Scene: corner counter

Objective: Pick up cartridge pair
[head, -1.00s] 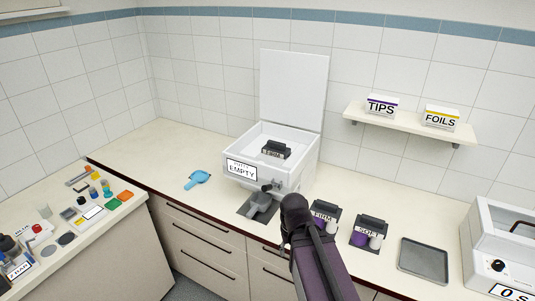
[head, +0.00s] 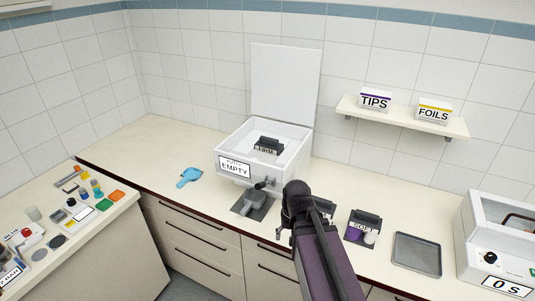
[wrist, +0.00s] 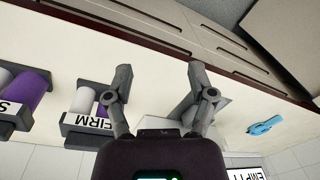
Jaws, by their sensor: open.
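Two cartridge pairs, each a purple and a white cylinder, sit in dark holders on the counter. The FIRM pair (wrist: 89,101) is left of my gripper in the wrist view; in the head view my arm mostly hides its holder (head: 325,206). The SOFT pair (head: 361,237) stands to its right, and shows at the left edge of the wrist view (wrist: 27,93). My gripper (wrist: 159,72) is open and empty, fingers spread over the counter between the FIRM holder and a grey tool (head: 250,204). It touches neither pair that I can see.
A white box (head: 238,181) marked EMPTY stands lid up, with a dark labelled block (head: 268,146) inside. A blue scoop-like item (head: 189,177) lies left of it. A grey tray (head: 417,255) and a 0 S machine (head: 500,247) are right. A shelf (head: 400,117) holds TIPS and FOILS boxes.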

